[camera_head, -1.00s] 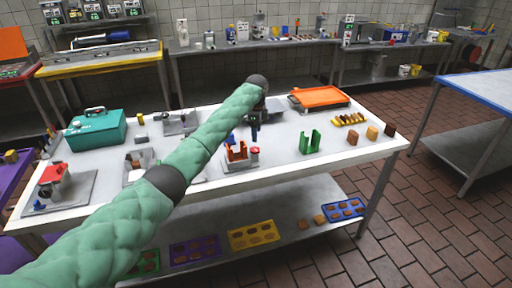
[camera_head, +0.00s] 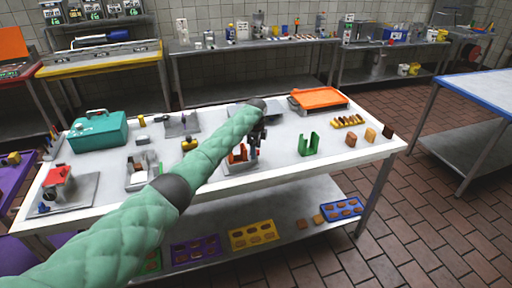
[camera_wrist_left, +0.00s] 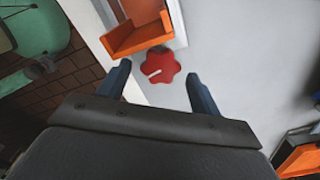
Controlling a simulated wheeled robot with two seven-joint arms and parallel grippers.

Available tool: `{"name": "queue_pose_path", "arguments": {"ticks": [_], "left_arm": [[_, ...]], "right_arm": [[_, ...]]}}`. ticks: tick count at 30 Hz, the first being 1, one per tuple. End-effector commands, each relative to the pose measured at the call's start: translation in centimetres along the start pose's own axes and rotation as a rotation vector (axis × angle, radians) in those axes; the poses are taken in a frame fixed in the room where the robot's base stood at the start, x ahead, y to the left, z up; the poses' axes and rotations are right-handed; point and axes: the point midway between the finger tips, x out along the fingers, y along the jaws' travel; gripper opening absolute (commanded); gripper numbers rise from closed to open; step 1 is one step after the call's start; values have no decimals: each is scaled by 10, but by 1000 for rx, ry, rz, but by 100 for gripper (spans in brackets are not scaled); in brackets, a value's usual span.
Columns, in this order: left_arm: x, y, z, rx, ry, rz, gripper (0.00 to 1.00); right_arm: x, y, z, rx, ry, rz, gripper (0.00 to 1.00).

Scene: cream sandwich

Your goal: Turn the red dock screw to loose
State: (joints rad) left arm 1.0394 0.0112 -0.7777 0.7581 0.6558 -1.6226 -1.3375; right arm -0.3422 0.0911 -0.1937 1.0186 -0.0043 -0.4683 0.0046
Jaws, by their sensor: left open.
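The red dock screw (camera_wrist_left: 162,65) is a lobed red knob with a white mark pointing left, seen from above in the left wrist view. It sits beside the orange dock (camera_wrist_left: 137,38), which also shows in the head view (camera_head: 238,154). My left gripper (camera_wrist_left: 159,86) is open, its two dark fingers apart on either side of the space just below the screw in that picture. The fingers do not touch it. In the head view my left gripper (camera_head: 255,149) is over the dock's right side and hides the screw. My right gripper is not in view.
A green holder (camera_head: 309,144) stands on the white table right of the dock. An orange tray (camera_head: 319,98) lies at the table's back right. A teal toolbox (camera_head: 98,131) and a red-topped fixture (camera_head: 60,182) stand to the left. Table surface between dock and green holder is bare.

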Motion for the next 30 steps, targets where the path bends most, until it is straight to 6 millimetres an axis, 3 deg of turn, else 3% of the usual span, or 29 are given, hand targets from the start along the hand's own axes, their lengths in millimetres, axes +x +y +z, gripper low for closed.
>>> {"name": "queue_pose_path", "arguments": {"ticks": [8,12,15,30], "left_arm": [[1,0,0,0,0,0,62],[1,0,0,0,0,0,35],[1,0,0,0,0,0,20],[0,-1,-1,-139,1,0,20]], "right_arm": [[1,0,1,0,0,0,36],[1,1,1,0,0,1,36],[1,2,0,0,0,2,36],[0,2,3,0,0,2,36]]}}
